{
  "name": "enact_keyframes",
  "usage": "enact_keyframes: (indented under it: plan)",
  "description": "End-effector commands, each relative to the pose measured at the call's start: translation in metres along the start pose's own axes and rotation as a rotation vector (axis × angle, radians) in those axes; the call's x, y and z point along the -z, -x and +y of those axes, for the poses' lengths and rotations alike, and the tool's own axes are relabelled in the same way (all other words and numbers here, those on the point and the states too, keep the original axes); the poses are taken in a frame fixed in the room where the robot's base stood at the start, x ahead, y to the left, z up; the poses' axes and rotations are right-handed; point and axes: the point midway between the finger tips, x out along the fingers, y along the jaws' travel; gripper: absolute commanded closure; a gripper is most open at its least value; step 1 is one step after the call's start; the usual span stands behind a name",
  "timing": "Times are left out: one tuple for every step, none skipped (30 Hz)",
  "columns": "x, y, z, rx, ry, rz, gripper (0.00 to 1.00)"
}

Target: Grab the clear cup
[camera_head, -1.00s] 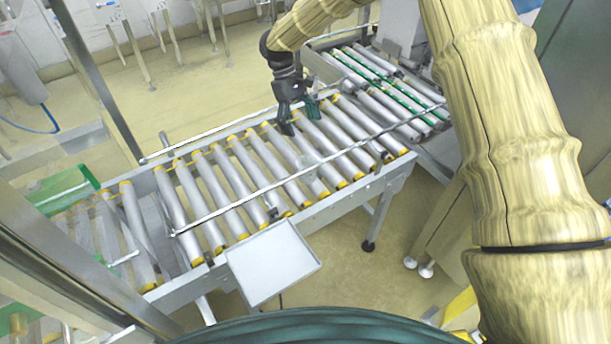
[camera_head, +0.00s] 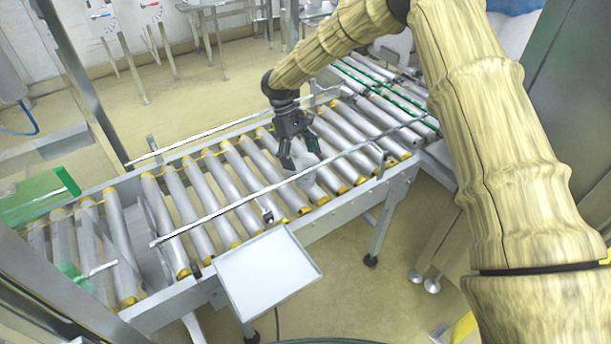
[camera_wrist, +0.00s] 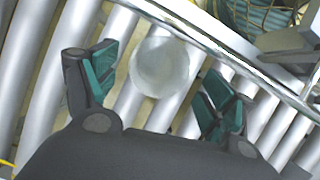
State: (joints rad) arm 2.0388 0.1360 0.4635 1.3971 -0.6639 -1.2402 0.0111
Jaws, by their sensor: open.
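The clear cup (camera_wrist: 160,66) is a translucent, whitish round shape on the rollers. In the wrist view it lies between and slightly beyond my two open fingers, with no finger visibly touching it. In the head view the cup (camera_head: 304,160) shows faintly beside the fingertips, partly hidden by them. My gripper (camera_head: 300,155) points down over the conveyor, open and empty; its dark fingers with teal pads also show in the wrist view (camera_wrist: 155,90).
The roller conveyor (camera_head: 205,190) has a thin metal guide rail (camera_head: 235,203) along its near side, close past the cup in the wrist view. A grey tray-like panel (camera_head: 268,273) juts from the near edge. Rollers left of my gripper are clear.

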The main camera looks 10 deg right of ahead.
Motion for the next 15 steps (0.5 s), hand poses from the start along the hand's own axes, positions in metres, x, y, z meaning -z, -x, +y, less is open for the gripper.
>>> enact_keyframes:
  plan:
    - [-0.001, -0.008, -0.001, 0.003, 0.001, -0.003, 0.17]
    - [-0.001, -0.011, -0.001, 0.003, 0.002, -0.003, 0.17]
    - [-0.001, -0.015, -0.001, 0.002, 0.001, -0.002, 0.17]
    - [-0.001, -0.017, 0.000, 0.002, 0.001, -0.001, 0.17]
    - [-0.001, -0.018, 0.000, 0.001, 0.001, -0.001, 0.17]
    - [-0.001, -0.021, 0.000, 0.001, 0.000, 0.000, 0.17]
    - [-0.001, -0.023, 0.000, 0.002, -0.001, 0.000, 0.17]
    - [-0.001, -0.025, 0.000, 0.003, -0.001, -0.001, 0.17]
    - [-0.002, -0.030, 0.001, 0.003, -0.001, -0.002, 0.17]
    - [-0.002, -0.034, 0.001, 0.003, 0.000, -0.003, 0.17]
    - [-0.003, -0.038, 0.000, 0.004, 0.001, -0.003, 0.17]
    - [-0.003, -0.043, 0.000, 0.004, 0.000, -0.003, 0.17]
    - [-0.004, -0.047, 0.001, 0.004, 0.000, -0.003, 0.17]
    - [-0.004, -0.051, 0.001, 0.005, 0.000, -0.003, 0.17]
    - [-0.003, -0.057, 0.001, 0.003, 0.000, -0.003, 0.17]
